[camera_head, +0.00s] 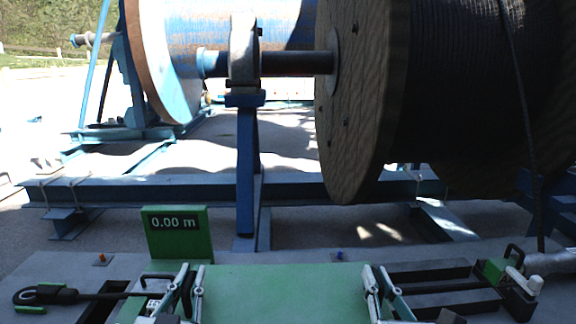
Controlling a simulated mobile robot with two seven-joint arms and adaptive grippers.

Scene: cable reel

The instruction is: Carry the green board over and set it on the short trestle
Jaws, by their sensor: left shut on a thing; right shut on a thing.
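The green board (283,291) is flat at the bottom middle of the head view, its near part cut off by the picture's edge. My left gripper (190,288) is shut on the board's left edge. My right gripper (376,290) is shut on its right edge. Whether the board touches the grey surface below it, I cannot tell. I cannot make out a short trestle in this view.
A green display block (178,234) reading 0.00 m stands behind the board's left. A black hooked tool (60,294) lies at left. A green clamp-like device (492,270) is at right. Large cable reels (355,100) on blue steel frames (300,190) fill the background.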

